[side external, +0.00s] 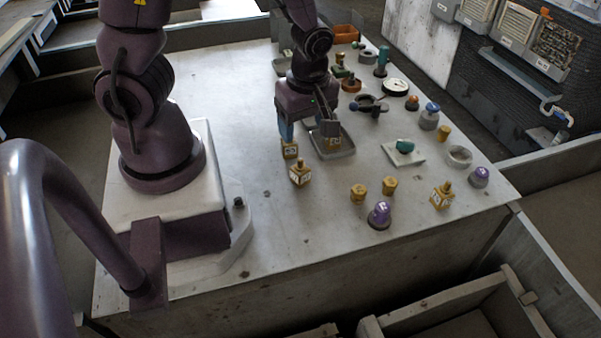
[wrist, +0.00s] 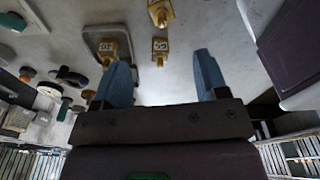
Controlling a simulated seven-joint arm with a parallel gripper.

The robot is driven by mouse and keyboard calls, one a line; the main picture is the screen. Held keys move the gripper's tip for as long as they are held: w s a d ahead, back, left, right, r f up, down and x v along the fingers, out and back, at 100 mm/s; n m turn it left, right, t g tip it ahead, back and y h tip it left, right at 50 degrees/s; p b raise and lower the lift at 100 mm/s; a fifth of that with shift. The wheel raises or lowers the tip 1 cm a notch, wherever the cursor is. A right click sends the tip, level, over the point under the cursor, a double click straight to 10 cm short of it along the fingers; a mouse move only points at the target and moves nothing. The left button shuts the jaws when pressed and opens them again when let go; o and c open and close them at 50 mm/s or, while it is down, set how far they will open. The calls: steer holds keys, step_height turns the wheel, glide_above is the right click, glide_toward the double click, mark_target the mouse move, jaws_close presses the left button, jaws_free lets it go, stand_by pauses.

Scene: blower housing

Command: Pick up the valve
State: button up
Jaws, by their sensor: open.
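Several brass valve-like pieces with white labels stand on the table; I cannot tell which one the task means. One brass piece (side external: 289,151) is just below a blue finger of my gripper (side external: 308,132). Another (side external: 300,174) stands a little nearer the camera, and a third (side external: 333,143) sits in a grey tray (side external: 345,152). A further one (side external: 442,196) stands far right. In the wrist view my gripper (wrist: 163,60) is open and empty. One brass piece (wrist: 160,50) appears between the fingertips, another (wrist: 107,50) beside the left finger, and one (wrist: 160,12) beyond.
Two small brass pieces (side external: 359,192) (side external: 390,185) and a purple-topped knob (side external: 379,214) stand right of the labelled pieces. A teal part (side external: 405,146) lies on a white plate. More parts crowd the back right. The table's left middle is clear.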

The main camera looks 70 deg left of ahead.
mark_target(301, 160)
steer(key=f, duration=0.5)
steer(key=shift+s+a+f, duration=0.1)
steer(key=shift+a+f, duration=0.2)
steer(key=shift+f, duration=0.05)
steer(key=shift+s+f, duration=0.15)
steer(key=shift+f, duration=2.55)
steer(key=shift+c, duration=0.2)
jaws_close()
